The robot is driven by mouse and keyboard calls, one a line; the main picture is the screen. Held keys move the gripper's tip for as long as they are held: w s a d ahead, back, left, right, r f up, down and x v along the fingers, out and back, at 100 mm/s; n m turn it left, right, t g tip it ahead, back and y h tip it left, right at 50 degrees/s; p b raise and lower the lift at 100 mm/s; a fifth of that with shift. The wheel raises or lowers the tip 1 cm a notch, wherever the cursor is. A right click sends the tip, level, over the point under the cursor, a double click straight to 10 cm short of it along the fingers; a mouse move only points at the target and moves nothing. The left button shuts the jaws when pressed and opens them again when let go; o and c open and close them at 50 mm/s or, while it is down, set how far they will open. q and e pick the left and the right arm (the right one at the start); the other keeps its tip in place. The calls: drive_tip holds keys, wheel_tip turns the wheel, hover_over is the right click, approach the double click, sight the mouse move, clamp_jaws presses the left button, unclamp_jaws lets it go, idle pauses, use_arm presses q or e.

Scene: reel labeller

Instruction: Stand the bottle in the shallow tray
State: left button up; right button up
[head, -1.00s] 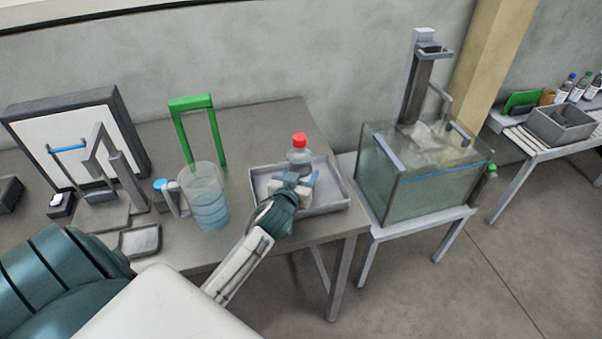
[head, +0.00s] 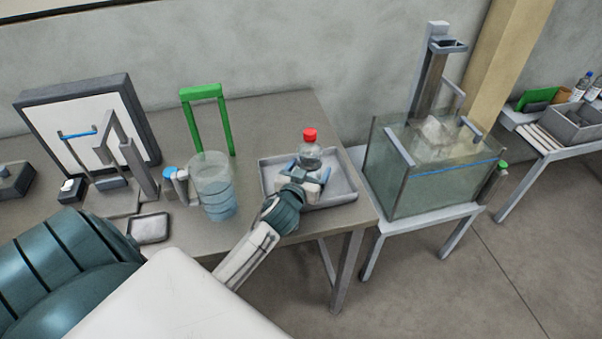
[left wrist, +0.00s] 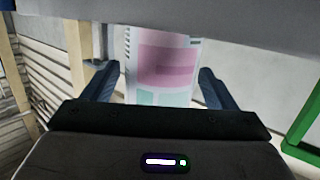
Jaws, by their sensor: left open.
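The clear bottle with a red cap (head: 310,135) stands upright in the shallow grey tray (head: 345,197) on the table. My left gripper (head: 308,171) is at the near side of the bottle, low over the tray, with its blue fingers on either side of it. In the left wrist view the bottle's white label with pink and teal patches (left wrist: 162,65) lies between the open fingers (left wrist: 160,88), with a gap on each side. The bottle's lower part is hidden by the gripper in the head view. My right gripper is not in view.
Left of the tray stand a clear ribbed container (head: 213,190) and a green frame (head: 207,92). A small grey dish (head: 148,228) is at the front edge. A glass tank (head: 430,175) stands on a separate stand to the right.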

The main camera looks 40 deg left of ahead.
use_arm(q)
drive_tip(key=b+v, duration=0.2)
drive_tip(key=v, duration=0.9)
drive_tip(key=shift+b, duration=0.3)
